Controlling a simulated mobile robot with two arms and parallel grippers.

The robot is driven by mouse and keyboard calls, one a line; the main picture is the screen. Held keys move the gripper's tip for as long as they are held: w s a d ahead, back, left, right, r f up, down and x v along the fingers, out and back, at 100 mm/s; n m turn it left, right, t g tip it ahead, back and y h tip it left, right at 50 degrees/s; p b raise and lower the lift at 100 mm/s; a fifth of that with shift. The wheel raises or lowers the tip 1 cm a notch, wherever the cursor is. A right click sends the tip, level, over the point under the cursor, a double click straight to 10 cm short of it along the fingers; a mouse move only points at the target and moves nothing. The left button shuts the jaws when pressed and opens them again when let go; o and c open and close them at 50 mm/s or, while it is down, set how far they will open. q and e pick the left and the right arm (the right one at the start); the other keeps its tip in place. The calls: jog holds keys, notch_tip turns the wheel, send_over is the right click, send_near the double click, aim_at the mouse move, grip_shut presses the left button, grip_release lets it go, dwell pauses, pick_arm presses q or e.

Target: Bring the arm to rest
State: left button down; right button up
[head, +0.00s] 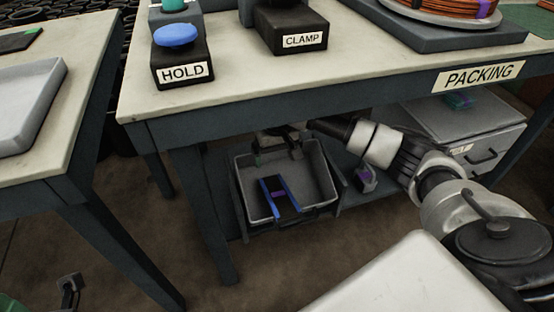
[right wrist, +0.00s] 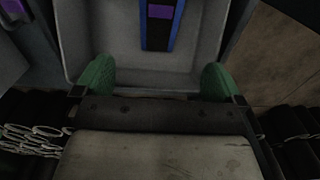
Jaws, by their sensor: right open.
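My right arm reaches in from the right, under the packing table (head: 225,101). Its gripper (head: 280,147) is at the back rim of a grey bin (head: 318,172), partly in the table's shadow. In the right wrist view the two green fingertips (right wrist: 157,80) are wide apart with nothing between them. My left gripper is not seen.
The tabletop above carries a HOLD button box (head: 182,68), a CLAMP box (head: 292,30) and an orange coil (head: 440,8). A drawer cabinet (head: 480,125) stands under the table at right. Another table with a grey tray (head: 25,105) is at left. Floor between is open.

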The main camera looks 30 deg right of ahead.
jog(key=shift+r, duration=0.6)
